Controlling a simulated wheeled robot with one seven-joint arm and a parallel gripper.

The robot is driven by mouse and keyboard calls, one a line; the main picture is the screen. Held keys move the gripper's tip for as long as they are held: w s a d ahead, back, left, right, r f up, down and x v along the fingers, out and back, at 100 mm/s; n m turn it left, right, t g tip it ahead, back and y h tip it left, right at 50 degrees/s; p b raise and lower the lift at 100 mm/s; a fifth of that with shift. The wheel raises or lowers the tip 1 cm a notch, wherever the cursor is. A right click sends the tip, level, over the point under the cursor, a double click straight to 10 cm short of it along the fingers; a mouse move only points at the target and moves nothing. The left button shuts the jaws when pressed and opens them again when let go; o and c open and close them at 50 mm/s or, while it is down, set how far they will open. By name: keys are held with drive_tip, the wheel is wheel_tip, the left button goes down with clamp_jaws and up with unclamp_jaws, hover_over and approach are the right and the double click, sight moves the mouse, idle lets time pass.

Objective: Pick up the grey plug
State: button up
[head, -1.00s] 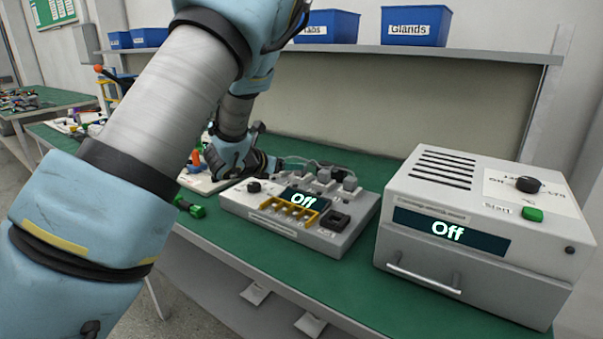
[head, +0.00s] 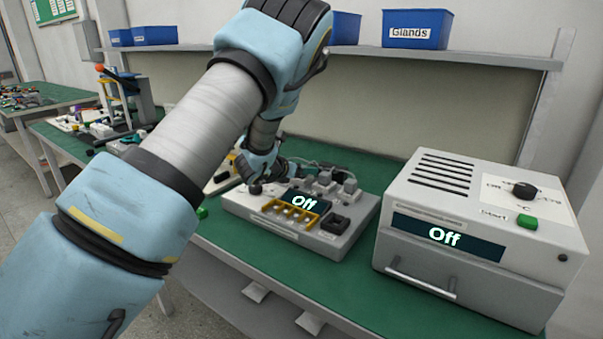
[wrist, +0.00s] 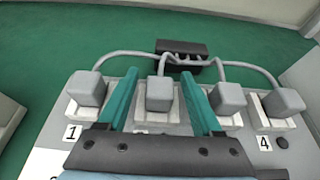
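Several grey plugs sit in a row in pale sockets on a test unit (head: 345,228). In the wrist view, the leftmost plug (wrist: 87,88) is by label 1. The second plug (wrist: 159,93) lies between the two teal fingers of my gripper (wrist: 159,76), with visible gaps on both sides. The third plug (wrist: 229,96) is just right of the right finger. The rightmost plug (wrist: 284,102) is by label 4. My gripper is open and empty. In the head view it is at the unit's back left, mostly hidden by my arm.
Grey cables run from the plugs to a black block (wrist: 181,50) behind them. A grey oven-like box (head: 485,225) reading "Off" stands to the right. A yellow rack (head: 296,212) is at the unit's front. Green bench (head: 300,265) is clear in front.

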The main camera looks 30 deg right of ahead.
clamp_jaws()
idle(0.3)
